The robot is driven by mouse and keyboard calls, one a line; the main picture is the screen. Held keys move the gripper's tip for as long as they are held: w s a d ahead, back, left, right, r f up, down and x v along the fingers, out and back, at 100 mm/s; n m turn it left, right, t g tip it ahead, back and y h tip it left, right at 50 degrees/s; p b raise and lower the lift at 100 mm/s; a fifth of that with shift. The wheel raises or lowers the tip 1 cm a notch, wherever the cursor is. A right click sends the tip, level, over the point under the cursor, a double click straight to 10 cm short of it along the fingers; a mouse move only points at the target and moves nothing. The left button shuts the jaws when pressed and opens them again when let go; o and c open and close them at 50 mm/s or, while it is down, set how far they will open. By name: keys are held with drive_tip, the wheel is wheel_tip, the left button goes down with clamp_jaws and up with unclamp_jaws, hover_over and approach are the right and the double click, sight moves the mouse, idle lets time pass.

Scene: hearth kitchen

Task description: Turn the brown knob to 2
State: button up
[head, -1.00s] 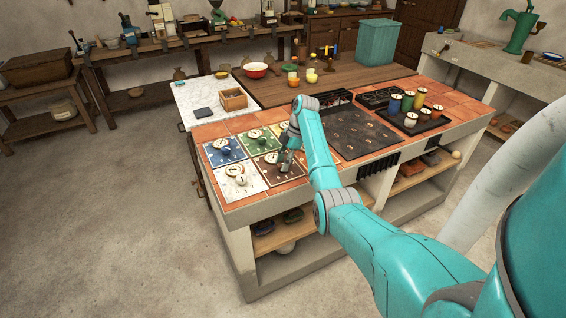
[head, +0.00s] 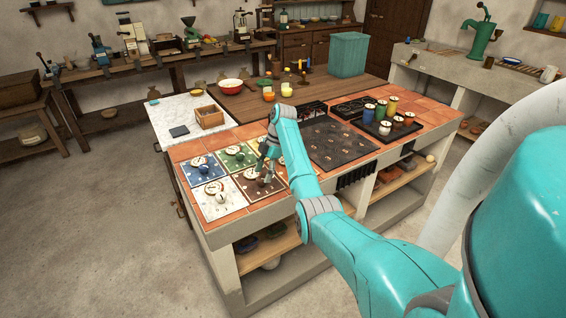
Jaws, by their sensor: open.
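The brown panel (head: 272,192) lies at the front of the tiled counter, right of the white panel. Its pale round dial (head: 251,173) shows at the upper left of the panel. My gripper (head: 263,179) points down over the brown panel, close to the dial and knob. It is open, with its fingers small in the head view. The brown knob is mostly hidden by the fingers or too small to make out. I cannot tell whether the fingers touch it, and its number setting is unreadable.
Blue (head: 195,174), green (head: 233,166) and white (head: 232,203) panels with dials lie beside the brown one. A dark hob plate (head: 340,145) and a tray of coloured spools (head: 382,109) are to the right. A wooden box (head: 210,117) stands behind.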

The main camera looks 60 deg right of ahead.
drive_tip(key=d+r, duration=0.1)
drive_tip(key=s+r, duration=0.1)
drive_tip(key=shift+d+r, duration=0.4)
drive_tip(key=s+d, duration=0.1)
drive_tip(key=d, duration=0.1)
drive_tip(key=s+d, duration=0.3)
drive_tip(key=d, duration=0.2)
drive_tip(key=shift+s+d, duration=0.1)
drive_tip(key=shift+s, duration=0.1)
drive_tip(key=shift+s+d+f, duration=0.1)
drive_tip(key=shift+s+d, duration=0.25)
drive_tip(key=shift+d, duration=0.25)
drive_tip(key=shift+s+d, duration=0.3)
drive_tip(key=shift+d, duration=0.25)
